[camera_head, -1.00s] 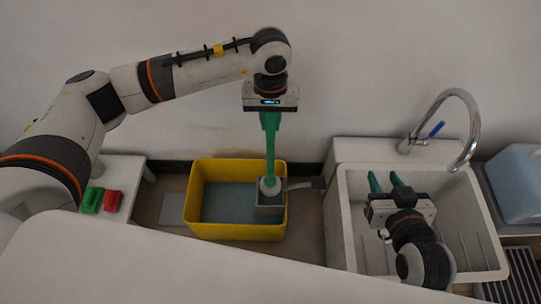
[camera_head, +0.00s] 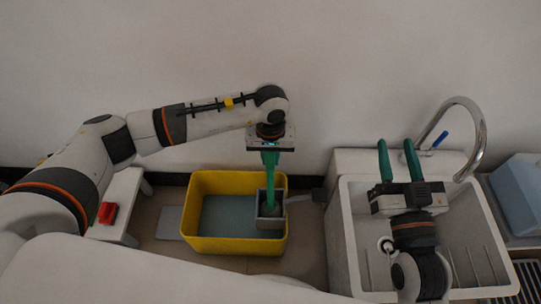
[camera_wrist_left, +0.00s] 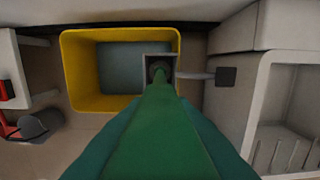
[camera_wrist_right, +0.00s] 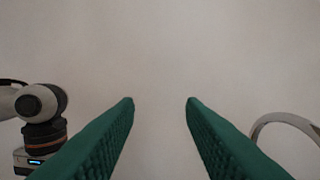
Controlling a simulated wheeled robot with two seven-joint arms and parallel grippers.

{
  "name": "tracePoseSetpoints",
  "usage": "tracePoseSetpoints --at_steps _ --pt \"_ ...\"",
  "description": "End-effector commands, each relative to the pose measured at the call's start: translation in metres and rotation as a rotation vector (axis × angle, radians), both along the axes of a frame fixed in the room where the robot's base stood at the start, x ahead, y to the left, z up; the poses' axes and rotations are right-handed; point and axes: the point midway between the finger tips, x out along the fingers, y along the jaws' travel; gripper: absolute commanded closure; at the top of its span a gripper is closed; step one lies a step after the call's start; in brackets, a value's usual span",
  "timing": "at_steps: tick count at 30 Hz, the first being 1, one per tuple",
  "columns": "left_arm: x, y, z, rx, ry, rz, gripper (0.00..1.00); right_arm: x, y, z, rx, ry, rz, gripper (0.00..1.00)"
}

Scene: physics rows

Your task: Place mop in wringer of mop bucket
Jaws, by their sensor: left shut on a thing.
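The yellow mop bucket (camera_head: 197,225) stands on the floor with a grey wringer (camera_head: 271,221) at its right side. My left gripper (camera_head: 270,160) is above the wringer, shut on the green handle of the mop (camera_head: 271,185). The mop is near upright, and its lower end is down inside the wringer, mostly hidden by the walls. In the left wrist view the handle (camera_wrist_left: 160,120) runs from between the fingers down to the wringer (camera_wrist_left: 146,60). My right gripper (camera_head: 395,155) is open and empty over the sink, its green fingers apart (camera_wrist_right: 160,108).
A white sink (camera_head: 345,235) with a curved faucet (camera_head: 478,135) stands to the right. A grey wringer lever (camera_head: 318,196) reaches toward it. A low white table (camera_head: 118,212) with a red block (camera_head: 107,212) is at left. A blue container (camera_head: 520,190) is at far right.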

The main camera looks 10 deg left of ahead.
Motion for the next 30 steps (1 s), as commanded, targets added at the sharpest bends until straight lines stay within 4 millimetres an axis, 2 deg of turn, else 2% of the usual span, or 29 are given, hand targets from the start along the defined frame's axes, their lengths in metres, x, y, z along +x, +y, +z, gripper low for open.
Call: tracePoseSetpoints --at_steps 11,12,15,26,28,30 --pt "0.000 0.000 -0.001 -0.001 -0.001 0.000 1.00 -0.002 0.001 0.008 0.014 -0.054 0.002 0.64" --pt "0.000 0.000 -0.002 0.000 0.000 0.000 0.72 -0.002 0.001 0.009 0.015 -0.056 0.002 0.64" --pt "0.000 0.000 -0.002 0.000 0.000 0.000 0.56 -0.002 0.001 0.008 0.014 -0.054 0.002 0.64" --pt "0.000 0.000 0.000 0.000 0.000 0.000 0.56 -0.001 0.001 0.008 0.013 -0.045 0.002 0.64" --pt "0.000 0.000 0.002 0.000 0.001 0.000 0.56 0.000 0.001 0.002 0.002 -0.003 0.001 0.64" --pt "0.001 0.000 0.012 -0.001 -0.002 0.000 0.56 0.001 -0.001 -0.006 -0.014 0.054 -0.002 0.64"
